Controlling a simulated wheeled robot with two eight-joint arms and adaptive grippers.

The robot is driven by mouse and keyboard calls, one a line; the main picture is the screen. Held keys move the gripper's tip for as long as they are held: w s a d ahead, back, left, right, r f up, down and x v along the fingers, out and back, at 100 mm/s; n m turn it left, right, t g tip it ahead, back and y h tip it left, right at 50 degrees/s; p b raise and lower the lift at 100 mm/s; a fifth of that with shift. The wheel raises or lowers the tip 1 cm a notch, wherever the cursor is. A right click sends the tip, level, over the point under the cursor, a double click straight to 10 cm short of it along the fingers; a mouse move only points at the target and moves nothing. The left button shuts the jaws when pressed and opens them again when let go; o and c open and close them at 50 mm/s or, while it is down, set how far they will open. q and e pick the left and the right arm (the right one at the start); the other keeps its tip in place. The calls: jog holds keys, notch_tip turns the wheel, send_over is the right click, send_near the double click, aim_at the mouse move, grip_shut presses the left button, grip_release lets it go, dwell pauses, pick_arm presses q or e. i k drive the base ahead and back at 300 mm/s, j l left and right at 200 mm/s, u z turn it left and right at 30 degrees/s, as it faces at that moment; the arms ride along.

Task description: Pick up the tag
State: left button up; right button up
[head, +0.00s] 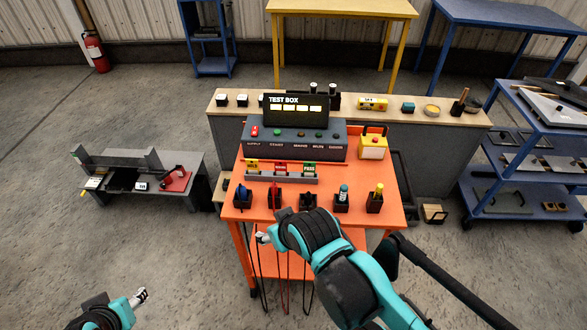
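Three small upright tags stand in a grey rack (283,178) on the orange cart: a yellow one marked HOLD (252,166), a red one (281,168) whose lettering is too small to read surely, and a green one marked PASS (309,168). My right gripper (263,238) is low at the cart's front edge, in front of the rack and apart from the tags; my own wrist partly covers it. My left gripper (140,297) is at lower left, over the floor and away from the cart. Both grippers are too small here to tell open from shut.
The orange cart (393,205) also bears a dark test box (296,140), a yellow box with a red button (373,146) and a front row of tool holders. Cables (286,270) hang below its front edge. A grey bench (185,160) stands left, a blue shelf cart (510,202) right.

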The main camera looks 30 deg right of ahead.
aim_at(309, 168)
jog(key=z, duration=0.75)
jog(key=i+l+z, duration=0.1)
jog(key=i+z, duration=0.8)
jog(key=k+l, duration=0.05)
jog(key=k, duration=0.05)
